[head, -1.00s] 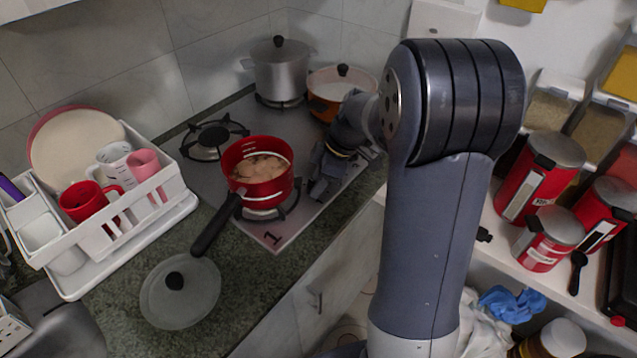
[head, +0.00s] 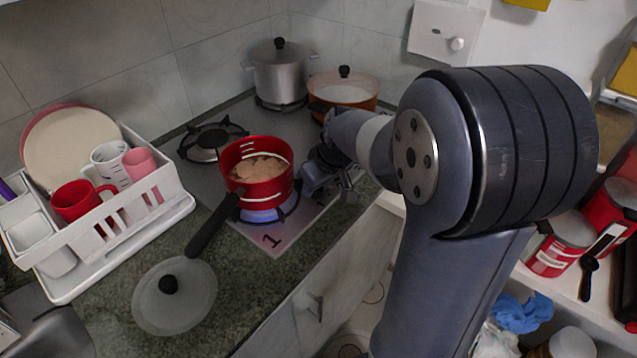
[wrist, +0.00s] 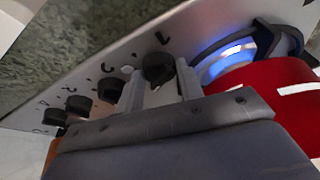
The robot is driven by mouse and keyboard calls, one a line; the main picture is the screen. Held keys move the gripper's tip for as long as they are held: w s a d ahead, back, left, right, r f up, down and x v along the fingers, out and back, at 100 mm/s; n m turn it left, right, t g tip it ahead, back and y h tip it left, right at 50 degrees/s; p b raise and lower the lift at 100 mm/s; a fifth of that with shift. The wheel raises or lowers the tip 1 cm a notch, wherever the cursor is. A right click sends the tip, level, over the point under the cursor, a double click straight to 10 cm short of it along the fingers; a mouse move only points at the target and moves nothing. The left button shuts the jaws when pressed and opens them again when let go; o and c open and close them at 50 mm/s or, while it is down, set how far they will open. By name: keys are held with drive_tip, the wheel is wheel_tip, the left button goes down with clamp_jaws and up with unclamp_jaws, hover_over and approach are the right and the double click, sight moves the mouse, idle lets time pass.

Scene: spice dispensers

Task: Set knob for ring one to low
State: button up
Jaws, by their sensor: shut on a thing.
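Ring one (head: 262,214), beside the printed 1 (head: 271,241), burns with a blue flame under a red pot (head: 258,172). The flame also shows in the wrist view (wrist: 228,60). A row of dark knobs runs along the hob's edge in the wrist view. My gripper (wrist: 160,86) is shut on the end knob (wrist: 157,66), the one nearest the lit ring, with one finger on each side. The knob's pointer is hard to read. In the head view my gripper (head: 325,178) is at the hob's right edge, just right of the pot, and my arm partly hides it.
A steel pot (head: 279,72) and an orange pan (head: 343,90) stand on the rear of the hob. The red pot's handle (head: 213,226) reaches over the counter towards a glass lid (head: 175,296). A white dish rack (head: 120,232) stands left.

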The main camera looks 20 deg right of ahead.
drive_tip(key=shift+m, duration=0.6)
drive_tip(key=o, duration=1)
drive_tip(key=v, duration=1)
drive_tip(key=shift+s+a+r, duration=0.15)
drive_tip(key=shift+s+r, duration=0.15)
drive_tip(key=shift+r, duration=0.05)
